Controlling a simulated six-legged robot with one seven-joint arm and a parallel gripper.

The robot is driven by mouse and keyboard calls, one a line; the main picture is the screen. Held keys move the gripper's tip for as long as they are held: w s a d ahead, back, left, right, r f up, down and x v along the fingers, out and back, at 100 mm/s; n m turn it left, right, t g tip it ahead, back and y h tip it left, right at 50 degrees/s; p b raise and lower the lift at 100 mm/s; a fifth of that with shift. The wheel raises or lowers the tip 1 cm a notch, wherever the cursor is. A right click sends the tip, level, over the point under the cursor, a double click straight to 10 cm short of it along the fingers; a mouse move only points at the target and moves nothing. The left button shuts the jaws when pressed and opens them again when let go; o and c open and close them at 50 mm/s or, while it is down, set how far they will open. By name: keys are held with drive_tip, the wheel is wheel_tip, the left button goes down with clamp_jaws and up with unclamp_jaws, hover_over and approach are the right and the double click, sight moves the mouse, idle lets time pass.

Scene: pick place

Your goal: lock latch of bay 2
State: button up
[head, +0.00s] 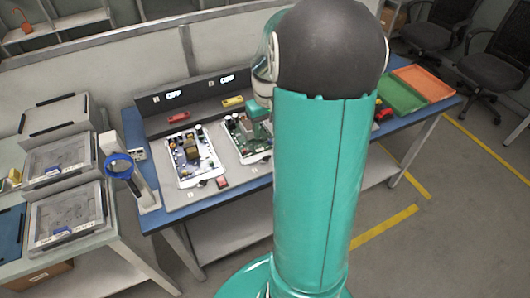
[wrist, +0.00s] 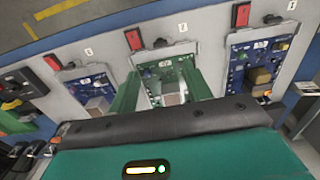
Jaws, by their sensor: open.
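In the wrist view my gripper (wrist: 161,74) is open, with its two green fingers apart on either side of the middle green circuit board (wrist: 165,68). I cannot tell whether the fingers touch it. A red block (wrist: 133,39), perhaps the latch, sits beside a small number label (wrist: 183,27) at that bay's edge. The label is too small to read surely. Similar red blocks stand by the left bay (wrist: 52,62) and right bay (wrist: 240,14). In the head view the green board (head: 247,135) is partly hidden by my arm.
A white-framed board (head: 192,155) lies left of the green one on the blue bench (head: 150,220). Behind are a red part (head: 178,118), a yellow part (head: 233,101) and two lit displays (head: 173,95). Green (head: 400,95) and orange (head: 424,82) trays lie right. A blue ring (head: 119,166) stands left.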

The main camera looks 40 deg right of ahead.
sight(267, 156)
wheel_tip(267, 156, down, 12)
drive_tip(key=shift+r, duration=0.25)
drive_tip(key=c, duration=1)
